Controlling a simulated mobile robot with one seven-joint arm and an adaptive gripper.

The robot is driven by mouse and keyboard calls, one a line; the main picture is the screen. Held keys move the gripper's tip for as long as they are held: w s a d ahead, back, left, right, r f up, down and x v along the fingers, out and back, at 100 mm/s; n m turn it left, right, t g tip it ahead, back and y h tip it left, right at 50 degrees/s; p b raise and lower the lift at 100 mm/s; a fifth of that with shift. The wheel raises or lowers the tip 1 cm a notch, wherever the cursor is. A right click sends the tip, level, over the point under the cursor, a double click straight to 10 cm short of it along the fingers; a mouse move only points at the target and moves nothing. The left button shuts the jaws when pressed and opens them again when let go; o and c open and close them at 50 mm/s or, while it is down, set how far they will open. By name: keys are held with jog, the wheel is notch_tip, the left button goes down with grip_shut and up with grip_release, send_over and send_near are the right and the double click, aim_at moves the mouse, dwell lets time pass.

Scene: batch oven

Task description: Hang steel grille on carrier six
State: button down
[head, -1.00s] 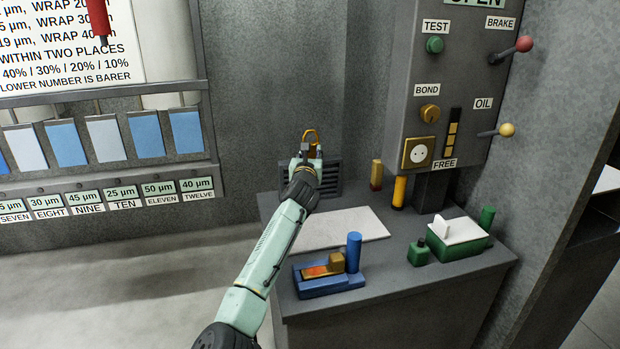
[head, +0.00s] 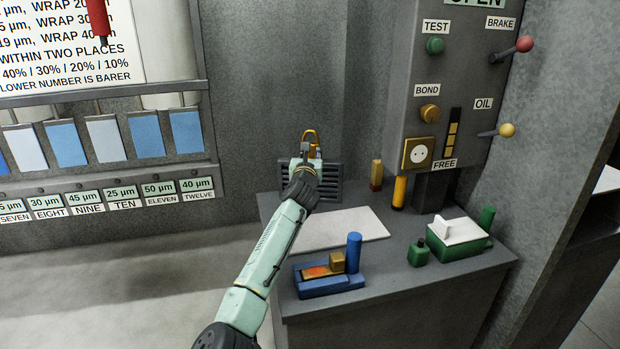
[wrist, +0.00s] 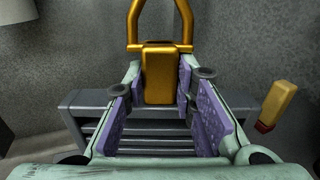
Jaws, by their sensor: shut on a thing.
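The steel grille (head: 330,187) is a dark grey slatted plate with a brass block and loop handle (head: 311,138) on top. It stands upright over the back of the grey bench, partly hidden behind my gripper (head: 306,152). In the wrist view, the grille's slats (wrist: 155,140) lie below and beyond the purple-padded fingers. My gripper (wrist: 160,85) is shut on the brass block (wrist: 160,70) of the grille, with the loop rising above the fingers. Carrier six cannot be made out; the labels in view run from SEVEN (head: 12,206) to TWELVE (head: 197,186).
A control panel (head: 455,60) stands at the right. Blue and white plates hang at left above the labels.

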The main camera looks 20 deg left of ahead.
jog(key=shift+r+p, duration=1.9)
jog(key=shift+r, duration=0.2)
jog(key=shift+f, duration=0.1)
